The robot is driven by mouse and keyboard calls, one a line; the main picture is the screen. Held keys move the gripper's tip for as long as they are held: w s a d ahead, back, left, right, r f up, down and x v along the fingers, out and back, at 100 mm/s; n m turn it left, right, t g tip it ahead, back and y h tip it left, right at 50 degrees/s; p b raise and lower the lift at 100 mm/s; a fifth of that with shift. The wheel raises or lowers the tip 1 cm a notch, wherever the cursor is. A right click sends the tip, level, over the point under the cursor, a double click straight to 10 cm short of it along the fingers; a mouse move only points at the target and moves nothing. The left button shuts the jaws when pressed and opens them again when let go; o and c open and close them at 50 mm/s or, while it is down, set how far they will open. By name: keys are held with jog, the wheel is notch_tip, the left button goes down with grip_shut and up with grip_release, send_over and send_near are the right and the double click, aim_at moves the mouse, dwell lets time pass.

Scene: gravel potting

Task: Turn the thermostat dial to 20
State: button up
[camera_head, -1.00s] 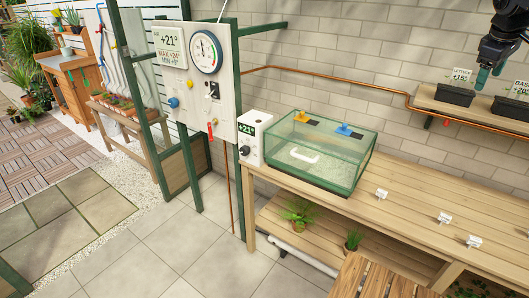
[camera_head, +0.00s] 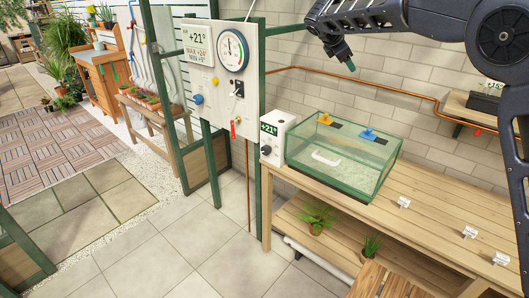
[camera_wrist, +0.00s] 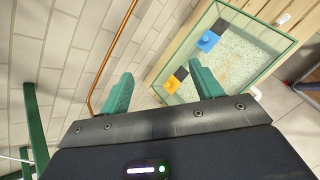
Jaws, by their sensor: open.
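The thermostat (camera_head: 284,140) is a white box at the left end of the wooden bench, left of the glass tank. Its display (camera_head: 269,129) reads +21°. A small black dial (camera_head: 266,150) sits below the display; its pointer is too small to read. My gripper (camera_head: 349,63) hangs high above and behind the tank, to the upper right of the thermostat and apart from it. In the wrist view its two green fingers (camera_wrist: 158,84) are spread with nothing between them. The thermostat does not show in the wrist view.
The green-framed glass tank (camera_head: 375,180) with yellow and blue clips on top stands right beside the thermostat. A panel (camera_head: 212,100) with gauge and switches is to the left. A copper pipe (camera_head: 385,92) runs along the wall. The bench's right part (camera_head: 430,215) is mostly clear, with small labels.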

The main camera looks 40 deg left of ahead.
jog(key=s+a+f+n+t+y, duration=0.2)
jog(key=s+a+f+n, duration=0.15)
jog(key=s+a, duration=0.85)
jog(key=s+a+f+n+t+y, duration=0.15)
jog(key=s+a+n, duration=0.35)
jog(key=s+a, duration=0.75)
send_near(264, 151)
jog(key=shift+m+t+h, duration=0.25)
jog(key=x, duration=0.9)
jog(key=shift+w+a+f, duration=0.1)
jog(key=shift+w, duration=0.1)
jog(key=c, duration=1)
